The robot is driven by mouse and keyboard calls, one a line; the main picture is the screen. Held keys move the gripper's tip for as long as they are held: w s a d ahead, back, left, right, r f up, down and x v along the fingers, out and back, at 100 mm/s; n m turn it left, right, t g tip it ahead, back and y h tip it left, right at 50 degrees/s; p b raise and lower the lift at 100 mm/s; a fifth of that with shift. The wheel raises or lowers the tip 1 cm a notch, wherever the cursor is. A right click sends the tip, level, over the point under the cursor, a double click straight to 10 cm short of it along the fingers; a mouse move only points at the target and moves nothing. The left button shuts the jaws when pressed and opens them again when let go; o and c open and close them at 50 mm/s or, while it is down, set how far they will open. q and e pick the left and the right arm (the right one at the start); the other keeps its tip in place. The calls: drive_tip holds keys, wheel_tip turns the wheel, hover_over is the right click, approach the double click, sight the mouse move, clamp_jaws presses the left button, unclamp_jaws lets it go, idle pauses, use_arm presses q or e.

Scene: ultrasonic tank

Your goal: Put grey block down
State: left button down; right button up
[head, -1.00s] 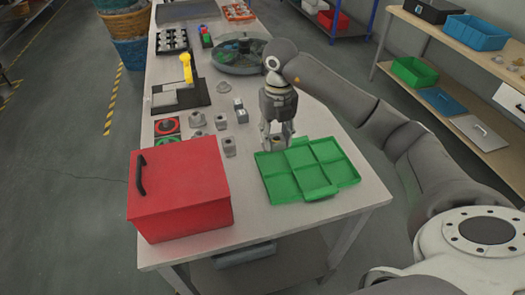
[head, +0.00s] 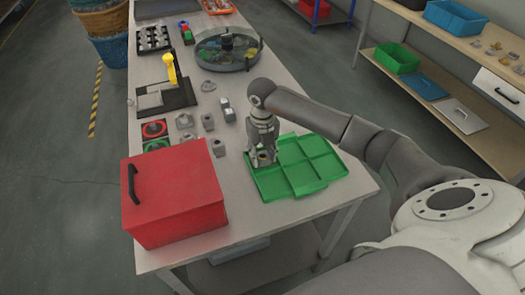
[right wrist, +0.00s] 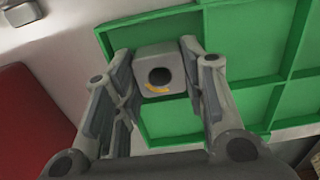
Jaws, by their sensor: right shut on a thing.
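A grey block (right wrist: 155,58) with a round dark hole and a small yellow mark sits between the fingers of my right gripper (right wrist: 158,70) in the right wrist view. In the head view my right gripper (head: 263,152) is shut on this block, pointing down at the far left part of the green tray (head: 322,168). The block is over a left compartment of the tray (right wrist: 180,118). I cannot tell whether it touches the tray floor. My left gripper is not in view.
A red box (head: 175,195) with a black handle stands left of the tray. Several grey parts (head: 208,121) lie on the table behind it. A round clear-lidded tank (head: 228,52) and a black stand with a yellow lever (head: 170,68) are farther back. The tray's right compartments look empty.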

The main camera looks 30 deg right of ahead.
drive_tip(key=shift+f, duration=0.2)
drive_tip(key=o, duration=0.8)
drive_tip(key=shift+r, duration=0.1)
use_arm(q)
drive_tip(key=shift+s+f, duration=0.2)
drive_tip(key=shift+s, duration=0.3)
use_arm(e)
drive_tip(key=o, duration=0.3)
drive_tip(key=shift+r, duration=0.25)
drive_tip(key=shift+w+r+b, duration=0.1)
drive_tip(key=shift+r+b, duration=0.2)
drive_tip(key=shift+r, duration=0.05)
use_arm(q)
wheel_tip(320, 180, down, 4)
drive_tip(key=b, duration=0.3)
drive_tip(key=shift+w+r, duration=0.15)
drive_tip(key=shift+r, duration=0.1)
use_arm(e)
wheel_tip(320, 180, up, 11)
